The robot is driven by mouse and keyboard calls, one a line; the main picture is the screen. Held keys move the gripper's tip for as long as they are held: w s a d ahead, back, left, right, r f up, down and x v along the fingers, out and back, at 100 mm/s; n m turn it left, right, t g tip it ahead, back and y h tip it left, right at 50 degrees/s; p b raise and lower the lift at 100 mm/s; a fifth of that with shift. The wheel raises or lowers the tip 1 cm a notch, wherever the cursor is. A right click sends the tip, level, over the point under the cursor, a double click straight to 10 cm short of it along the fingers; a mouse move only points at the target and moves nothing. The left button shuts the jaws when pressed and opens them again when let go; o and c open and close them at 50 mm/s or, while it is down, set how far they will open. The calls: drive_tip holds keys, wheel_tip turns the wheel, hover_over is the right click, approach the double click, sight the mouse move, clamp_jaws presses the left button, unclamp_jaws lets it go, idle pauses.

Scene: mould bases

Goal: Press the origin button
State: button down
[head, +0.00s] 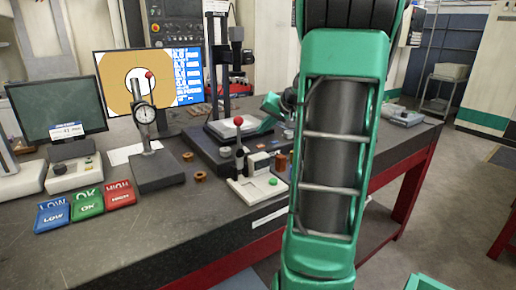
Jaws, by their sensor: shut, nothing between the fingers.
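No button with a readable origin label shows. My green arm link stands upright in the foreground, right of the white device.
A dial gauge stand (158,172), a red-ball lever (238,121) and a dark measuring stand (218,140) rise from the bench (190,235). Blue (52,214), green (87,204) and red (119,195) trays lie at the left. The front bench top is clear.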

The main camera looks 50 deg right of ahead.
drive_tip(key=shift+r, duration=1)
drive_tip(key=shift+s, duration=0.1)
